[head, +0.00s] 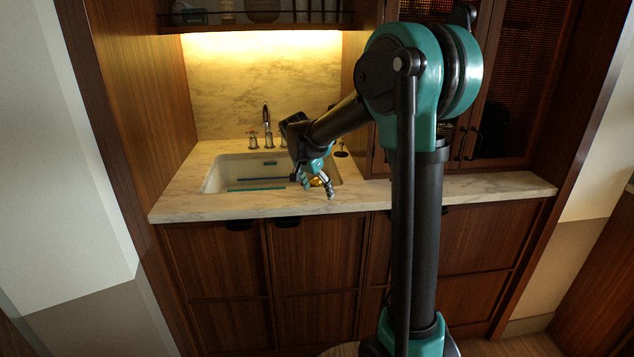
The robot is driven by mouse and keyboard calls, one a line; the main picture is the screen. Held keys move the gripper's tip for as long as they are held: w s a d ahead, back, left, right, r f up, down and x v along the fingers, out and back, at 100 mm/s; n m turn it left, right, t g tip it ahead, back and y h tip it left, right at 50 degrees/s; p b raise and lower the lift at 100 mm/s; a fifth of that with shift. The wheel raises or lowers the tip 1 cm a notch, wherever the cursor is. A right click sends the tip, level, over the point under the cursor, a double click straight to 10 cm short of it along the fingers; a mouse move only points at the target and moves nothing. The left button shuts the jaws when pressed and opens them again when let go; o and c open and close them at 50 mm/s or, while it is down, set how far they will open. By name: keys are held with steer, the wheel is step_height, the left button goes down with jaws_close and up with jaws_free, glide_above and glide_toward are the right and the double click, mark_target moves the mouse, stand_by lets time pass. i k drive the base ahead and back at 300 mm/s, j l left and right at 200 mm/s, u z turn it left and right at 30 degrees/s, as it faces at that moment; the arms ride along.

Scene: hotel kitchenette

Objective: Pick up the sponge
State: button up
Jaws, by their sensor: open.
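A small yellow-orange thing (317,181) shows at the right front of the sink, partly hidden behind my gripper. It may be the sponge, but it is too small and covered to be sure. My gripper (318,188) is open and points down over the sink's front right edge. Its fingers show on both sides of the yellow-orange thing. I cannot tell whether they touch it.
The white sink (225,172) is set in a marble counter (190,203). A faucet (266,125) with handles stands behind. A shelf (255,27) hangs above. The counter right of my gripper is clear.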

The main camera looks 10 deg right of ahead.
mark_target(316, 181)
steer(key=i, duration=1.05)
